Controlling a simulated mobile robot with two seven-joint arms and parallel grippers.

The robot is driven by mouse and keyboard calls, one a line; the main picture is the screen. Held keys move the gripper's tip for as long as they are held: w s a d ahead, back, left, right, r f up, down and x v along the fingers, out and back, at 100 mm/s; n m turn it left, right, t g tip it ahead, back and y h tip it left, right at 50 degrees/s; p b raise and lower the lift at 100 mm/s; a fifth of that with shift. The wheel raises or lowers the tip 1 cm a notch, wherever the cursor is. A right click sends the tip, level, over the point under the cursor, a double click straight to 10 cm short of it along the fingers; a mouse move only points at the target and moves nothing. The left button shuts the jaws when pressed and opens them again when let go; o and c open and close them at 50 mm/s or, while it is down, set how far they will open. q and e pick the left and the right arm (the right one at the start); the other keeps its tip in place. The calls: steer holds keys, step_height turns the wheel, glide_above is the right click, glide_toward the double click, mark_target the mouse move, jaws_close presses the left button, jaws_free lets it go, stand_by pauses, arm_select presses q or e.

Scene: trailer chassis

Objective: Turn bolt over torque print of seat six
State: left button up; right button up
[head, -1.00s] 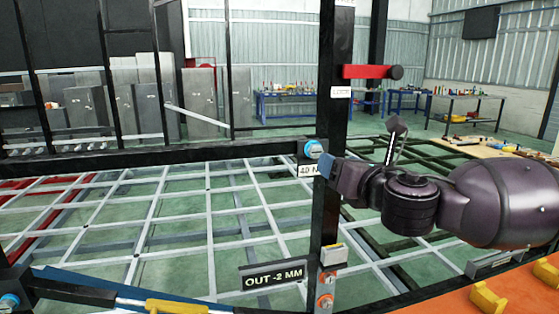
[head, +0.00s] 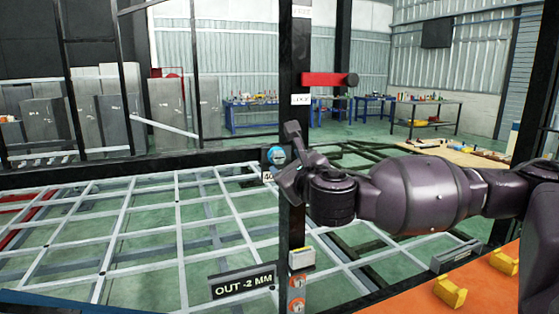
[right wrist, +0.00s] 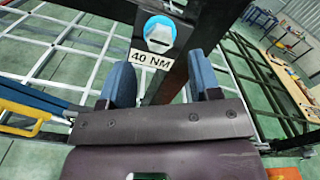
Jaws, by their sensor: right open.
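A bolt with a pale head in a bright blue ring (head: 275,155) sits on the black frame, where the horizontal beam meets the upright post. In the right wrist view the bolt (right wrist: 159,33) is just above a white "40 NM" print (right wrist: 151,60). My right gripper (right wrist: 162,82) is open and empty. Its two blue fingers point toward the print and post, with the bolt beyond the tips and clear of them. My left gripper is not in view.
A red lever (head: 325,79) sticks out from the black post (head: 292,120) above the bolt. A pale grid floor frame (head: 125,235) lies behind. Yellow brackets (head: 450,292) sit on an orange surface at lower right.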

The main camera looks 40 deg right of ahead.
mark_target(280, 159)
steer(key=shift+x, duration=2.75)
steer(key=c, duration=0.9)
